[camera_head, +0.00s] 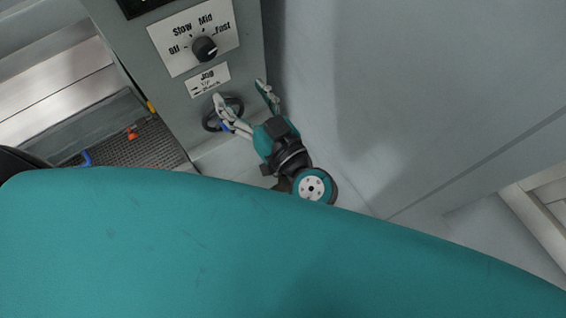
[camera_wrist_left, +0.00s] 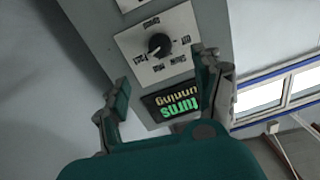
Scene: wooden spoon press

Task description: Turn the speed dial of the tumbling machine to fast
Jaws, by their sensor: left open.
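The speed dial (camera_head: 205,48) is a round black knob on a white plate marked Off, Slow, Mid and Fast, on the grey machine panel (camera_head: 178,98). The dial also shows in the left wrist view (camera_wrist_left: 158,44), upside down; its light mark seems to lie toward Fast, but it is too small to be sure. My left gripper (camera_head: 240,92) is open and empty, below and right of the dial in the head view. In the left wrist view, the gripper (camera_wrist_left: 164,72) has its fingers apart on either side of the plate's lower part, not touching the dial. My right gripper is out of view.
A Jog label (camera_head: 208,79) and a black ring (camera_head: 210,122) sit below the dial, the ring partly behind a finger. A display (camera_wrist_left: 171,101) shows green text. A grey wall (camera_head: 420,90) stands right of the panel. A mesh tray (camera_head: 150,146) lies left.

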